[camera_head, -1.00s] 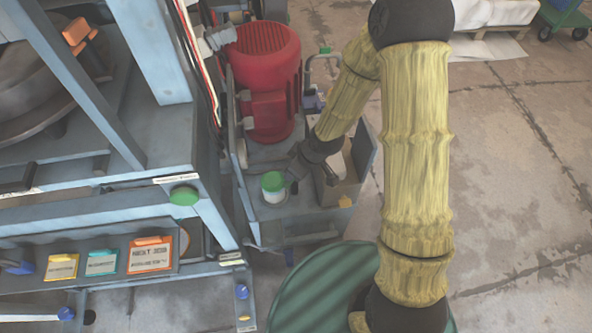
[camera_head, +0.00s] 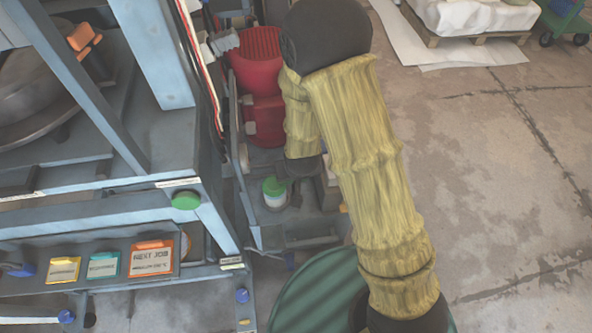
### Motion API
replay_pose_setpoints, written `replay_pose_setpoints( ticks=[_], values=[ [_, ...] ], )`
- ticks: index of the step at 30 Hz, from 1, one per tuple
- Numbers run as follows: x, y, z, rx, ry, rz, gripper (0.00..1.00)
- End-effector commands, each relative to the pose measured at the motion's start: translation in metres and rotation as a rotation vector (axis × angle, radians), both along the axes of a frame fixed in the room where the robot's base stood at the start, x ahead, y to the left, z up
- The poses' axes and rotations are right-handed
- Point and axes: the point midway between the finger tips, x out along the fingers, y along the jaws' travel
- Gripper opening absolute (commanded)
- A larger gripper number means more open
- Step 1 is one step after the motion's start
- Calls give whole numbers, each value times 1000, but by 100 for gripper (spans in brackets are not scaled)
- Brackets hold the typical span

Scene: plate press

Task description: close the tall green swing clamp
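I cannot make out a clear tall green swing clamp in this view. A round green knob (camera_head: 186,201) sits on the corner of the blue-grey press frame. A white pot with a green lid (camera_head: 274,187) stands on the lower platform behind it. My gripper (camera_head: 295,190) is a dark shape just right of the pot, at the lower end of the yellow-sleeved forearm. Its fingers are small and dark against the platform, so I cannot tell whether they are open or shut. My arm hides part of the platform.
A red motor (camera_head: 257,75) stands behind the pot, partly covered by my arm. The press frame (camera_head: 75,226) fills the left, with several coloured cards on its front. A dark green round thing (camera_head: 310,300) lies below my arm. Open concrete floor is at the right.

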Motion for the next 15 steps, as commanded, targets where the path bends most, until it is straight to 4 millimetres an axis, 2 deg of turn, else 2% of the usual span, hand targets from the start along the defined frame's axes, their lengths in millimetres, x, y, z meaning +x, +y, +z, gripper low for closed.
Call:
replay_pose_setpoints(
  ticks=[15],
  values=[
    [1, 0, 0, 0, -1, -42, 21]
  ],
)
